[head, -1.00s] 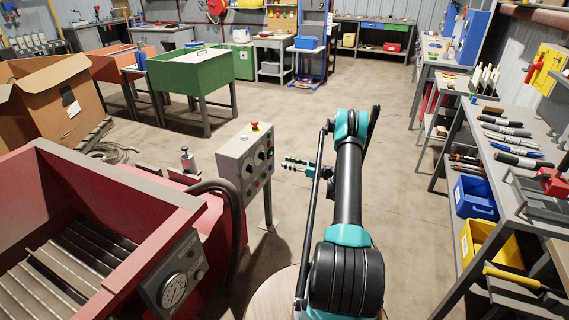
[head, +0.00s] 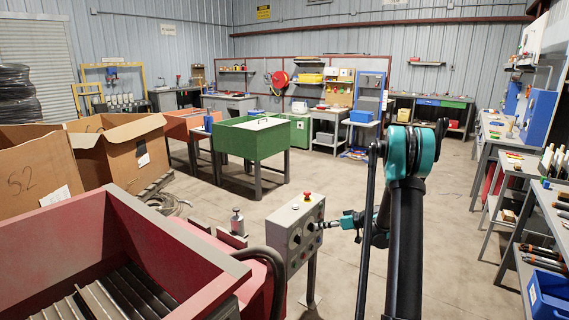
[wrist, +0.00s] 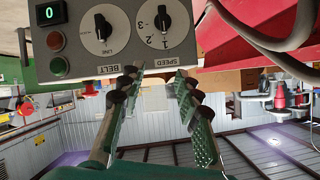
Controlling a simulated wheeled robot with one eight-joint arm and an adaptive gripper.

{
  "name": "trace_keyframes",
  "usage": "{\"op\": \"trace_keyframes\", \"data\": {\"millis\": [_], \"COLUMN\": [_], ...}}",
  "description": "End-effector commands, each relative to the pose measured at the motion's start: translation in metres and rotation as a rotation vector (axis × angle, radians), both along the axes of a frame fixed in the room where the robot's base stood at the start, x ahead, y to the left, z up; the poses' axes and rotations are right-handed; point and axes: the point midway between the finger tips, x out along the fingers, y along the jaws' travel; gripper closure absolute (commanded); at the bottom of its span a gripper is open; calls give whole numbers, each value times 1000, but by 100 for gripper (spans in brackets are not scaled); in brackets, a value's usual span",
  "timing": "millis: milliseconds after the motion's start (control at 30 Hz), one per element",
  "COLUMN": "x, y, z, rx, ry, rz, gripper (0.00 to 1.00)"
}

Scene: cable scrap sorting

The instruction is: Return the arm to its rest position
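My arm (head: 405,220) rises at the right of centre in the head view, black with teal joints. My gripper (head: 326,225) points left beside the grey control box (head: 296,232), overlapping its right edge; I cannot tell whether they touch. In the wrist view, the two fingers of my gripper (wrist: 160,76) stand apart with nothing between them. The control box (wrist: 88,62) fills the upper part there, with two knobs, a green and a red button and a display reading 0.
A red hopper (head: 215,265) stands at the front left, with cardboard boxes (head: 120,160) behind it. A green bin on legs (head: 250,145) stands further back. Workbenches (head: 490,145) line the right side. The floor (head: 440,230) between arm and benches is clear.

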Motion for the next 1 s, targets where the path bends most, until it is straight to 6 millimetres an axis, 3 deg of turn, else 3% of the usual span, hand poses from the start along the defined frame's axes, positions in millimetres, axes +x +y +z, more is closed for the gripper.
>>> {"op": "trace_keyframes", "data": {"millis": [200,500,733,1000], "x": [-57,-149,-227,-320], "y": [22,34,32,16], "z": [32,58,65,60], "rx": [-89,-219,-321,-436], "ry": [159,341,442,516], "rz": [-60,-182,-302,-465], "gripper": [67,67,67,67]}}
